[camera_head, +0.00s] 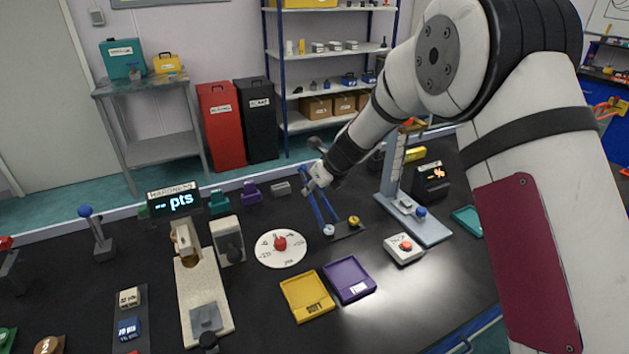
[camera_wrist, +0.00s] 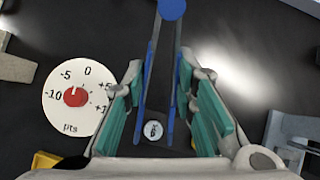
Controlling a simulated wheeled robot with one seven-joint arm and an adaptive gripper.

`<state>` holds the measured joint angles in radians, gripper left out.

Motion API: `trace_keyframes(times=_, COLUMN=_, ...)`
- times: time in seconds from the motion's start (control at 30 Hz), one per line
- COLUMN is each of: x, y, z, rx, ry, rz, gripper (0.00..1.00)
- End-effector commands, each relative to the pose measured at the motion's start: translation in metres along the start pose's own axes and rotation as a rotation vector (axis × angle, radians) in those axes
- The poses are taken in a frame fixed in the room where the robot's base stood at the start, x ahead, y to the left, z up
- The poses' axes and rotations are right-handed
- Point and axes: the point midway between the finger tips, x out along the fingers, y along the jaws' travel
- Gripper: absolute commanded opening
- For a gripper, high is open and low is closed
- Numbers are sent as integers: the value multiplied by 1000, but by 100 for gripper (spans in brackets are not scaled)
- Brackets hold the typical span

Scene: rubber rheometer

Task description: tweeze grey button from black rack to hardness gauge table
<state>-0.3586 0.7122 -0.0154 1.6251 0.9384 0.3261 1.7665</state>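My gripper (camera_wrist: 160,100) has its green pads on both sides of the blue tweezers (camera_wrist: 147,95) and holds them upright, tips down. The tweezers also show in the head view (camera_head: 318,207) over the black rack (camera_head: 344,232). The grey button (camera_wrist: 153,129) sits on the rack, between the two tweezer legs in the wrist view; it shows in the head view (camera_head: 328,230) at their tips. Whether the tips touch it I cannot tell. The hardness gauge (camera_head: 187,245) stands left, its display reading "-- pts". Its beige base carries a grey square plate (camera_head: 206,317).
A yellow button (camera_head: 354,220) sits beside the grey one. A white dial (camera_head: 281,248) with a red knob lies between rack and gauge. Yellow (camera_head: 308,296) and purple (camera_head: 349,279) trays lie in front. A tall stand (camera_head: 410,215) is right of the rack.

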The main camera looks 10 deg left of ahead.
Motion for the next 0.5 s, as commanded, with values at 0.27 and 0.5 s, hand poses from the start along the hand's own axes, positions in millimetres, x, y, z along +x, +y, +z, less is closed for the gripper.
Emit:
trace_keyframes(times=0.27, x=13, y=0, z=-10, rx=1, ry=0, rz=0, gripper=22)
trace_keyframes(times=0.5, x=14, y=2, z=-11, rx=0, ry=0, rz=0, gripper=22)
